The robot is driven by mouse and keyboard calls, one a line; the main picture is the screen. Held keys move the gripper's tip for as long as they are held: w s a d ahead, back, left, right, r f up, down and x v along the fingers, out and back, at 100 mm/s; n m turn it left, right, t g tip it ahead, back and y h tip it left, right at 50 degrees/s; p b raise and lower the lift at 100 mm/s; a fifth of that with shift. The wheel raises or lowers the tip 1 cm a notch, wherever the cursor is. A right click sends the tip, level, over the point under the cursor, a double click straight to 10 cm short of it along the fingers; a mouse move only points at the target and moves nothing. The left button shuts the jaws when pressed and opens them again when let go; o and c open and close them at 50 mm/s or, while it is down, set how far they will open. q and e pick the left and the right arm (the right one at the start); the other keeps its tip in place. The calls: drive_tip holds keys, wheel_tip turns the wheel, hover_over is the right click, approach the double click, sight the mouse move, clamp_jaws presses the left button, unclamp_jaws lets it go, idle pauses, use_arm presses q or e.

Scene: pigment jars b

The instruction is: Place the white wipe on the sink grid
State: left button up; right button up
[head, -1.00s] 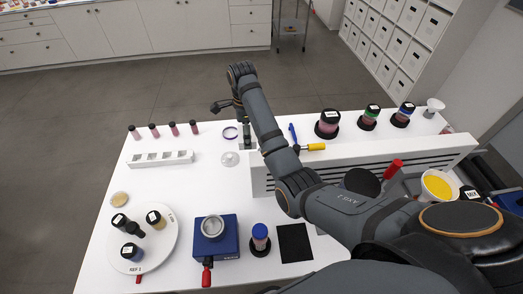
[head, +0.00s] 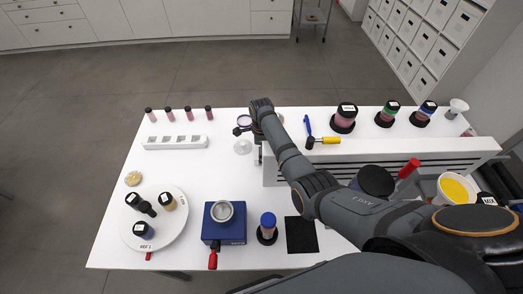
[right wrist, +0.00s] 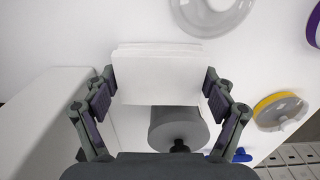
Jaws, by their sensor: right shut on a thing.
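The white wipe (right wrist: 157,76) is a flat white block between the fingers of my right gripper (right wrist: 158,92) in the right wrist view. Both fingers press on its sides, so the gripper is shut on it. In the head view my right arm reaches across the white table, and its wrist (head: 262,108) is near the far middle; the wipe is not clear there. A grey cylinder with a black knob (right wrist: 178,128) shows just below the wipe in the wrist view. I cannot make out a sink grid for certain. My left gripper is not in view.
A raised white ledge (head: 400,152) with dark slots runs right of the arm, with several jars beyond it. A blue device (head: 224,232), black mat (head: 301,235) and round white tray (head: 155,238) stand nearer.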

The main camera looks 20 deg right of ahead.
drive_tip(key=shift+f, duration=0.1)
drive_tip(key=o, duration=0.8)
